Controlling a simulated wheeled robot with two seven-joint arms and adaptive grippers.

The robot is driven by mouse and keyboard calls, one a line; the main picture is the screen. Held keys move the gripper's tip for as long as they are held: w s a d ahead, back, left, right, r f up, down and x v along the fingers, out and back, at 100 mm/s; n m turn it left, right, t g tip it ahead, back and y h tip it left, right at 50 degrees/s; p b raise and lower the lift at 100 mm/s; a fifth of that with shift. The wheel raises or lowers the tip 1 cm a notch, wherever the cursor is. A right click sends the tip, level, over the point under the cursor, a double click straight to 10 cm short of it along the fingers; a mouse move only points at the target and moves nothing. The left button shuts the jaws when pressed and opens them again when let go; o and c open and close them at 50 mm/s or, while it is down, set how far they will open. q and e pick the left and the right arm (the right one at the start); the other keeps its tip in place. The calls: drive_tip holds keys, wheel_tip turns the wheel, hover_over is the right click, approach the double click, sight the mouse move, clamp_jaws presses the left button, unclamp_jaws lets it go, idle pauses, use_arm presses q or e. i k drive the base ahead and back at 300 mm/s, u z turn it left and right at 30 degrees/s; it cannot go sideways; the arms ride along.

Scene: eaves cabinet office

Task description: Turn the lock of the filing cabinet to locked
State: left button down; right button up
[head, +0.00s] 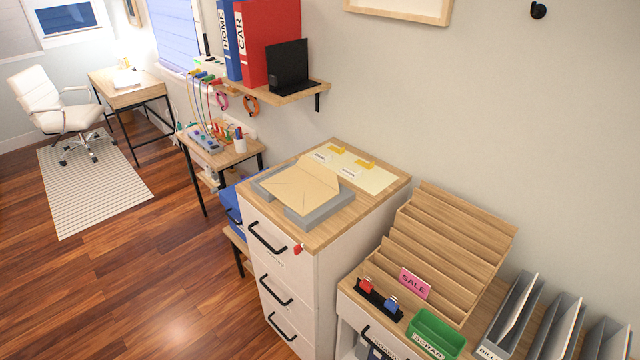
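The filing cabinet (328,275) is white with a wooden top and stands in the middle of the head view. Its drawers have black bar handles, and the drawers look shut. A small red key or knob (298,249) sits at the upper right of the top drawer's front, where the lock is. It is too small to tell which way the lock is turned. Neither of my grippers is in view.
A grey tray (319,221) with a brown envelope (301,188) lies on the cabinet top. A wooden stepped rack (446,250), a green bin (436,334) and a pink SALE sign (414,283) stand to the right. The wooden floor (150,280) in front is clear.

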sight(297, 249)
drive_tip(key=u, duration=1.9)
drive_tip(key=i, duration=2.5)
drive_tip(key=z, duration=4)
